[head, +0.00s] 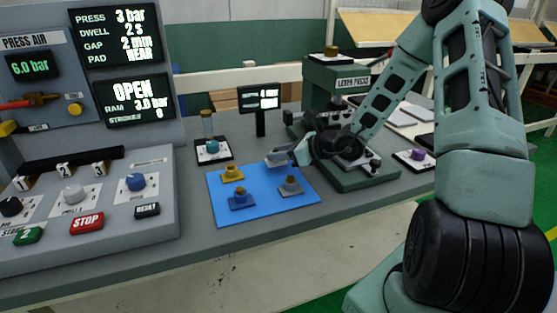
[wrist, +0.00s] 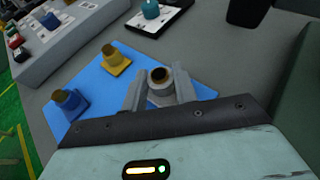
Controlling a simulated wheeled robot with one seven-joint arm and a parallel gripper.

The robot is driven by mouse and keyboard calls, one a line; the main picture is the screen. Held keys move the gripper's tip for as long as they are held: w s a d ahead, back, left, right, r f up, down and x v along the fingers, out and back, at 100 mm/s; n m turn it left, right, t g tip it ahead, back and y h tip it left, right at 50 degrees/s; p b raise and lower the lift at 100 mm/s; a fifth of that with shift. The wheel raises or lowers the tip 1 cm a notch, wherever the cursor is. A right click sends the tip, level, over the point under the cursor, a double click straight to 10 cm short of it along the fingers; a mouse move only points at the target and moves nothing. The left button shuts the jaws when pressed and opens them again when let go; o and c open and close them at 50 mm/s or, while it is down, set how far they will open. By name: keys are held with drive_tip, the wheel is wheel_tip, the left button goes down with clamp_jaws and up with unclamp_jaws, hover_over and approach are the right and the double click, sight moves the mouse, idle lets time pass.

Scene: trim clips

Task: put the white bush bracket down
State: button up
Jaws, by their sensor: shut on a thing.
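My gripper (head: 292,154) is shut on the white bush bracket (head: 277,158), holding it over the far right part of the blue mat (head: 222,211). In the wrist view the bracket's pale round bush (wrist: 160,75), with a dark brown centre, sits between the fingers of my gripper (wrist: 160,88). Its base is mostly hidden there, and I cannot tell its exact height above the mat. On the mat stand a yellow bracket (head: 232,174), a blue bracket (head: 241,200) and a grey bracket (head: 290,187). The grey one is not visible in the wrist view.
A green press (head: 338,88) stands behind and right of the mat. A small plate with a teal knob-like part (head: 212,147) lies behind the mat, beside a small display (head: 259,97). A control console (head: 90,205) fills the left. The mat's front middle is bare.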

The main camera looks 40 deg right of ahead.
drive_tip(key=shift+f, duration=0.9)
drive_tip(key=shift+f, duration=0.15)
drive_tip(key=o, duration=1)
